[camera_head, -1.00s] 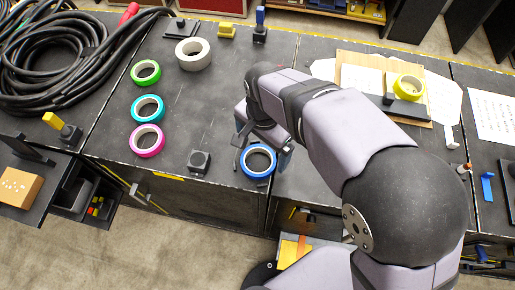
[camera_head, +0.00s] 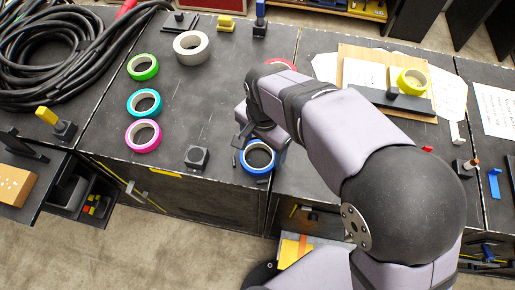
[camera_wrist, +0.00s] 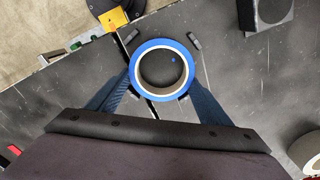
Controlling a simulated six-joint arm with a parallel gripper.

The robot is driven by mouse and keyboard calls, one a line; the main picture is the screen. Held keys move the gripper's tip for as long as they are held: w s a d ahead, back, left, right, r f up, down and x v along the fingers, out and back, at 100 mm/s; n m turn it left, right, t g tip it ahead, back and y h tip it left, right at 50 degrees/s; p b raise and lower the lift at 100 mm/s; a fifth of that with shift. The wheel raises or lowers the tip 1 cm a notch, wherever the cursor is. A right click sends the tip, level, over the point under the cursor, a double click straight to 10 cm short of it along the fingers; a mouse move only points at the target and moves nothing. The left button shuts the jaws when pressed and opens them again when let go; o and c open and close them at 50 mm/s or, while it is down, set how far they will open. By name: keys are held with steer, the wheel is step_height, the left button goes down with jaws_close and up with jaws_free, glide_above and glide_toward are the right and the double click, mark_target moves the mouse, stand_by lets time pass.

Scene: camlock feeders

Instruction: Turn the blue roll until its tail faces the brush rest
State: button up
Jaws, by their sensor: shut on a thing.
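The blue roll (camera_head: 257,172) lies at the front edge of the dark bench, across a seam between bench panels. In the wrist view, the roll (camera_wrist: 136,60) is a blue ring with a pale core. My gripper (camera_head: 259,157) is shut on the roll from its two sides; in the wrist view, the fingers of my gripper (camera_wrist: 163,68) flank it. A small blue dot shows inside the ring. I cannot make out the roll's tail. I cannot tell which thing is the brush rest; a dark block with a round top (camera_head: 197,157) stands just left of the roll.
Pink (camera_head: 131,144), cyan (camera_head: 133,110), green (camera_head: 133,74) and white (camera_head: 178,52) rolls lie further left. A red roll (camera_head: 280,64) is partly hidden behind my arm. The bench between the left rolls and my gripper is mostly clear.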

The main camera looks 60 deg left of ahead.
steer(key=shift+r, duration=0.15)
steer(key=shift+p, duration=0.3)
stand_by(0.4)
steer(key=shift+n, duration=0.4)
steer(key=shift+s+a+n+p, duration=0.15)
steer(key=shift+n+p, duration=0.2)
steer(key=shift+n, duration=0.55)
steer(key=shift+w+a+r+p, duration=0.2)
steer(key=shift+w+p, duration=0.1)
steer(key=shift+p, duration=0.2)
stand_by(0.5)
steer(key=shift+f, duration=0.15)
stand_by(0.5)
steer(key=o, duration=1)
steer(key=shift+o, duration=0.5)
steer(key=shift+s+f, duration=0.1)
steer(key=shift+f, duration=0.05)
